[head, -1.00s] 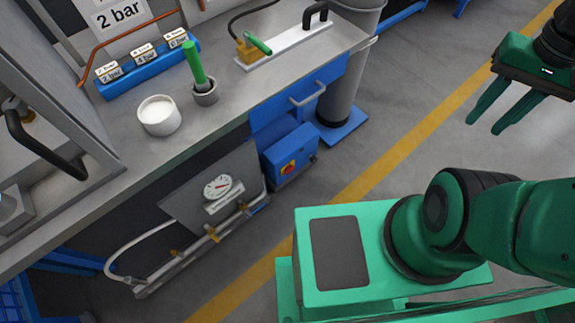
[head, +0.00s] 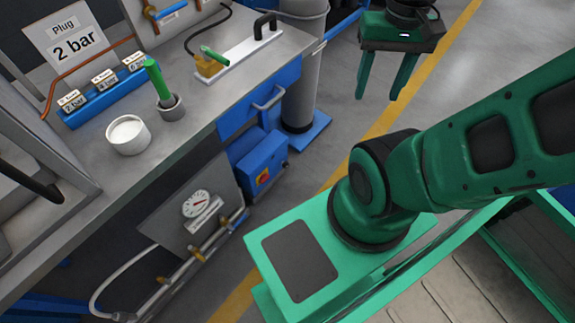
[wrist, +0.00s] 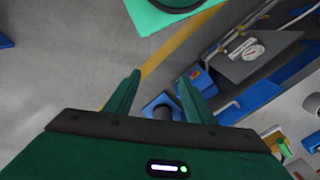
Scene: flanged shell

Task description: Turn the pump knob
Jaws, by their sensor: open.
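A red knob on a yellow plate (head: 263,179) sits on the front of a blue box (head: 259,158) low beside the bench, and I take it for the pump knob. My gripper (head: 378,92) hangs in the air at the upper right of the head view, well apart from the box. Its two green fingers are spread with nothing between them, as the wrist view also shows (wrist: 158,78).
A gauge panel (head: 197,206) with pipes stands left of the blue box. The grey bench (head: 180,150) above carries a white cup (head: 128,134), a green-handled tool in a small pot (head: 170,107) and a blue label rack (head: 104,90). Open floor lies around the yellow line.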

